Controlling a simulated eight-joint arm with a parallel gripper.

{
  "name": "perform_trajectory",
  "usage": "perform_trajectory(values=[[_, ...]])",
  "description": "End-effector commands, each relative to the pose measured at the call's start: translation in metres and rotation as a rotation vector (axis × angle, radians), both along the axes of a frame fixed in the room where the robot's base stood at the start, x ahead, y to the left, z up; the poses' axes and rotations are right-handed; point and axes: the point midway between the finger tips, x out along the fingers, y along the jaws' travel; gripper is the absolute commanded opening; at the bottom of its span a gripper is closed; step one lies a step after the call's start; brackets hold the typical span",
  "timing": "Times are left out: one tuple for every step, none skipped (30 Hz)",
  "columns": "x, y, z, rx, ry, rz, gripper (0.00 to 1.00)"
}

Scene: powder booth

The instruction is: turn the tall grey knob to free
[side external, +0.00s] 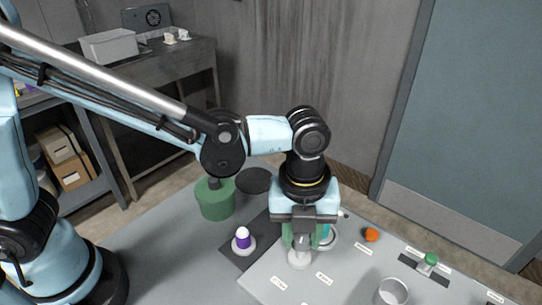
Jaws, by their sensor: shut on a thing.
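The tall grey knob (299,259) stands on the grey panel in the side external view, with a pale round base and an upright stem. My gripper (302,240) points straight down over it. Its fingers are shut on the knob's upper part, one on each side. The fingers and palm hide most of the knob's top, so I cannot tell which way it is turned.
A pale ring-shaped thing (332,240) sits close behind my gripper. Right of it are an orange knob (371,234), a green knob (431,259) and a white cup (393,291). Left are a purple-and-white egg-shaped thing (242,238) and a green canister (215,204).

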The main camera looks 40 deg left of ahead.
Motion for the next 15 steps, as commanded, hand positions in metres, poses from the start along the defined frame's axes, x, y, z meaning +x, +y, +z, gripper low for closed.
perform_trajectory(values=[[0.0001, -0.0004, 0.0005, -0.001, -0.001, 0.045, 0.05], [0.0001, -0.0005, 0.0005, 0.0, -0.001, 0.073, 0.05], [0.0001, -0.0006, 0.0005, -0.001, -0.001, 0.111, 0.05], [0.0001, -0.0006, 0.0005, -0.001, -0.001, 0.14, 0.05], [0.0001, -0.0008, 0.0005, -0.001, -0.001, 0.168, 0.05], [0.0001, -0.0009, 0.0005, -0.001, -0.001, 0.206, 0.05], [0.0002, -0.0009, 0.0005, -0.001, -0.001, 0.235, 0.05], [0.0003, -0.001, 0.0005, -0.001, -0.001, 0.263, 0.05], [0.0003, -0.0011, 0.0005, 0.0, -0.001, 0.301, 0.05], [0.0003, -0.0011, 0.0005, 0.0, 0.0, 0.329, 0.05], [0.0004, -0.0012, 0.0005, 0.0, 0.0, 0.358, 0.05], [0.0004, -0.0013, 0.0006, 0.0, -0.001, 0.395, 0.05], [0.0006, -0.0013, 0.0006, 0.0, 0.0, 0.424, 0.05], [0.0006, -0.0013, 0.0006, 0.0, 0.0, 0.453, 0.05], [0.0007, -0.0013, 0.0006, 0.0, -0.001, 0.49, 0.05]])
